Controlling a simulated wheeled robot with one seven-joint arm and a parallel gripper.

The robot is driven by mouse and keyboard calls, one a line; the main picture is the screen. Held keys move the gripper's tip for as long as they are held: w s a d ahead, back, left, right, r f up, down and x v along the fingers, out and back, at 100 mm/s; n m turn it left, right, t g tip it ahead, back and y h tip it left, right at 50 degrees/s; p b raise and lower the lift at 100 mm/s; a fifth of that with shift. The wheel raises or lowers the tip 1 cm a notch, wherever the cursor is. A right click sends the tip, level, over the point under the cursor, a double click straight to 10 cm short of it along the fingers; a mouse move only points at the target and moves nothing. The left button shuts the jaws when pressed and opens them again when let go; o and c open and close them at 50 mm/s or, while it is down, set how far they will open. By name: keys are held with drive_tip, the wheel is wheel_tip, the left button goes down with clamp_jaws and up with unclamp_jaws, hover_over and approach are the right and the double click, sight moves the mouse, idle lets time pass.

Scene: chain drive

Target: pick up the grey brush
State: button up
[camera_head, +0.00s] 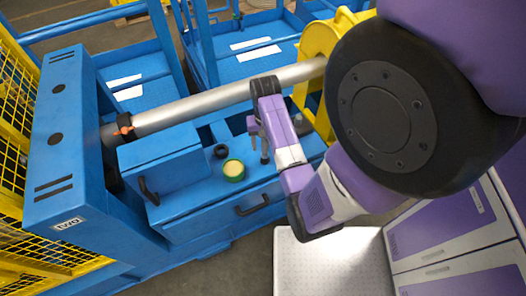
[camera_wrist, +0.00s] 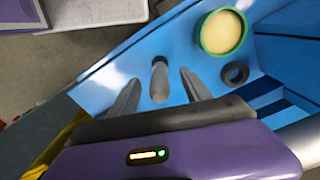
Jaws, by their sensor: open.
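The grey brush (camera_wrist: 159,82) shows in the wrist view as a short grey rounded handle over the blue surface. It lies between the two fingers of my gripper (camera_wrist: 160,77), with a gap on each side. The fingers are open and hold nothing. In the head view my gripper (camera_head: 259,131) points down over the blue bench top (camera_head: 219,190). The brush is hard to tell from the fingers there, and its lower end is hidden in the wrist view.
A green-rimmed tub (camera_head: 233,170) with pale yellow contents and a dark ring (camera_head: 221,151) sit left of my gripper on the bench. A long grey shaft (camera_head: 215,102) runs behind. A yellow guard (camera_head: 318,45) stands at the right, a blue box (camera_head: 160,160) at the left.

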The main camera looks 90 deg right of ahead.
sight(265, 151)
drive_tip(key=f, duration=0.5)
drive_tip(key=shift+d+f+p, duration=0.25)
drive_tip(key=shift+f+p, duration=0.05)
drive_tip(key=shift+p, duration=0.05)
clamp_jaws()
